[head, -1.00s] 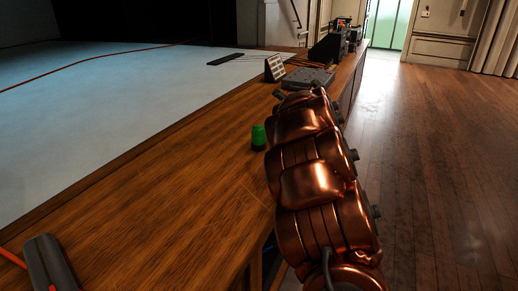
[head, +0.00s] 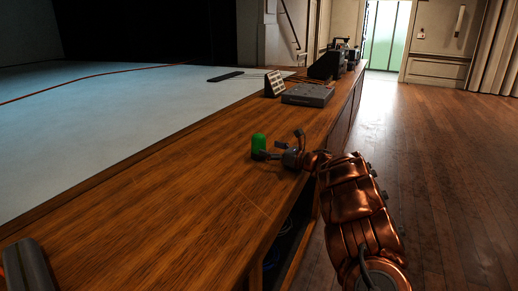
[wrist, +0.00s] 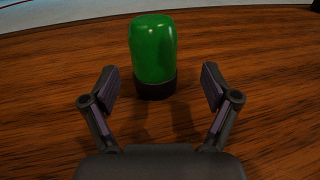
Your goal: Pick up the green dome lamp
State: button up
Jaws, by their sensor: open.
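The green dome lamp (head: 258,142) stands upright on the wooden desk, a green dome on a dark round base. In the wrist view the lamp (wrist: 153,50) is straight ahead, slightly left of centre. My gripper (wrist: 162,85) is open and empty, with one finger on each side of the view and the lamp just beyond the fingertips. In the head view my gripper (head: 272,153) is low over the desk, right of the lamp and close to it. A finger overlaps the lamp's base there, and I cannot tell whether it touches.
A flat grey device (head: 307,95) and a small angled panel (head: 273,84) stand farther back on the desk (head: 150,190). Darker equipment (head: 326,66) is at the far end. A dark grey object (head: 28,268) is at the near left. The desktop around the lamp is clear.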

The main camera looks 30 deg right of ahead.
aim_at(265, 146)
jog(key=x, duration=0.4)
jog(key=shift+a+r, duration=0.3)
jog(key=shift+a, duration=0.15)
jog(key=shift+w+a, duration=0.1)
jog(key=shift+w, duration=0.45)
jog(key=c, duration=1.4)
jog(key=shift+r, duration=0.1)
jog(key=shift+c, duration=0.2)
